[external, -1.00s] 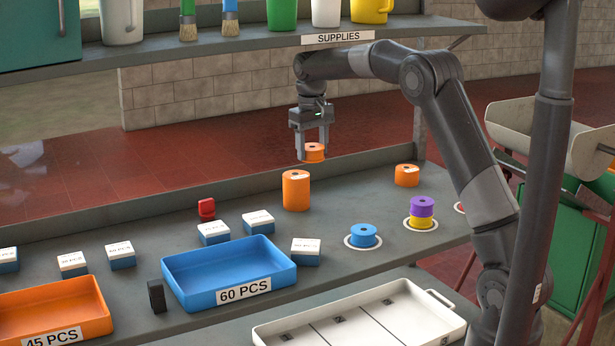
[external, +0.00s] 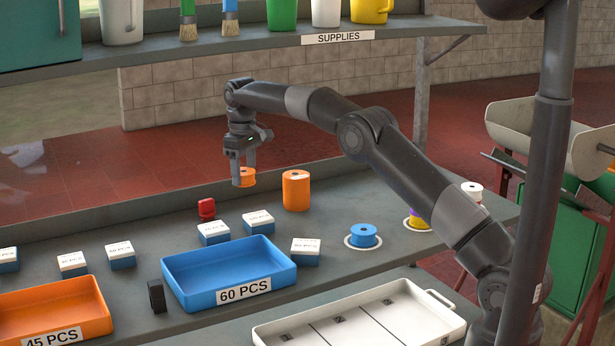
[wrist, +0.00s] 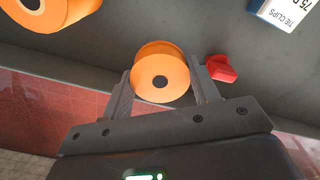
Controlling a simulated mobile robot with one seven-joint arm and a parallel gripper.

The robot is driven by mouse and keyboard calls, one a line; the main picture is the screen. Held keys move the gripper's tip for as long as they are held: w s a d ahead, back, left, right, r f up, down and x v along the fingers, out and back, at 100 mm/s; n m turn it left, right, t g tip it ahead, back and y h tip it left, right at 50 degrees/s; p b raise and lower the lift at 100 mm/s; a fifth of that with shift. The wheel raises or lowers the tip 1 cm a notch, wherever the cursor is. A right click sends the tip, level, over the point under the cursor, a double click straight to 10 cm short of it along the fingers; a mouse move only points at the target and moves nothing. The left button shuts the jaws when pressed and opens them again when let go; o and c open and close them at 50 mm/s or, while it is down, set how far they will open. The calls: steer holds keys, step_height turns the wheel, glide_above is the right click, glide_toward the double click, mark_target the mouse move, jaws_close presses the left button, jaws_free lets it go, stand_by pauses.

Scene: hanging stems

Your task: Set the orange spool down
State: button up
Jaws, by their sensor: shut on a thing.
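The orange spool (external: 247,175) is held between the fingers of my gripper (external: 243,178), which points down. It hangs above the back part of the grey bench, left of a taller orange cylinder (external: 296,191). In the wrist view the orange spool (wrist: 160,75) sits between the two fingers of my gripper (wrist: 162,90), with its round face and dark centre hole showing. The bench surface (wrist: 200,32) shows beyond it. A gap below the spool shows in the external view, but its exact height is hard to tell.
A red object (external: 207,209) stands close by on the left; it also shows in the wrist view (wrist: 221,68). Small white-and-blue boxes (external: 258,222) and a blue tray (external: 230,273) lie in front. A blue spool (external: 363,236) stands right.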

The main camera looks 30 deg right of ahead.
mark_target(244, 172)
step_height(244, 172, down, 8)
steer(key=shift+r, duration=0.15)
stand_by(0.4)
steer(key=o, duration=1)
steer(key=shift+f, duration=0.2)
steer(key=shift+r, duration=0.1)
step_height(244, 172, up, 12)
steer(key=shift+r, duration=0.1)
steer(key=shift+s, duration=0.1)
